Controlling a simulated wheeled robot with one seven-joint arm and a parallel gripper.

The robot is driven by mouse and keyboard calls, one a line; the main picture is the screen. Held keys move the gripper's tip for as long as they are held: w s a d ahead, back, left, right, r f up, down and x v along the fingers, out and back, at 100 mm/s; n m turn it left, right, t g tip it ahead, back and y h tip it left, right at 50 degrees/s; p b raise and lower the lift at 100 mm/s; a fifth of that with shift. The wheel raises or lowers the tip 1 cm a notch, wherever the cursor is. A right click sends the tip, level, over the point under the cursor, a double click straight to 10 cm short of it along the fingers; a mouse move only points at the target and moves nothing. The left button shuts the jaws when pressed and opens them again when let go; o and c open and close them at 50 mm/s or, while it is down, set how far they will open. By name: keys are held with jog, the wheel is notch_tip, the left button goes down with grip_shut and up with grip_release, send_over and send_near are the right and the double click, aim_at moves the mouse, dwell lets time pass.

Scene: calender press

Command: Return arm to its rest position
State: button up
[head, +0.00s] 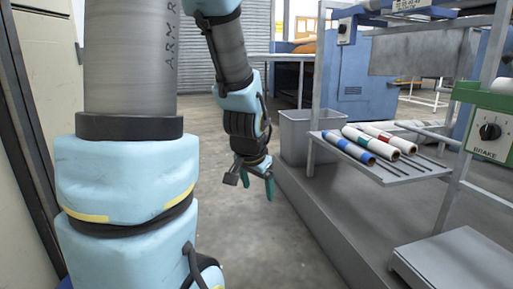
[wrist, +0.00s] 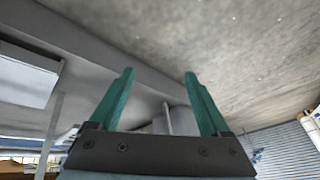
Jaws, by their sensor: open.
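My gripper (head: 257,186) hangs low in the middle of the head view, above the floor and left of the machine's platform. In the wrist view its two green fingers (wrist: 160,95) stand wide apart with nothing between them. The gripper is open and empty. My arm comes down from the top of the head view to it, and a large blue and grey part of my arm fills the left side.
A grey bin (head: 294,137) stands right of my gripper. A slatted shelf (head: 400,172) holds blue-, green- and red-banded rolls (head: 367,142). The grey platform (head: 335,215) edges the right side. A cream panel (head: 40,90) is at far left. Floor (head: 235,235) below the gripper is clear.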

jog(key=s+a+n+g+y+p, duration=0.1)
jog(key=s+a+n+g+p, duration=0.15)
jog(key=s+a+n, duration=0.45)
notch_tip(320, 180, up, 37)
jog(key=s+m+p, duration=0.1)
jog(key=p, duration=3.5)
jog(key=shift+g, duration=0.45)
jog(key=shift+f, duration=0.1)
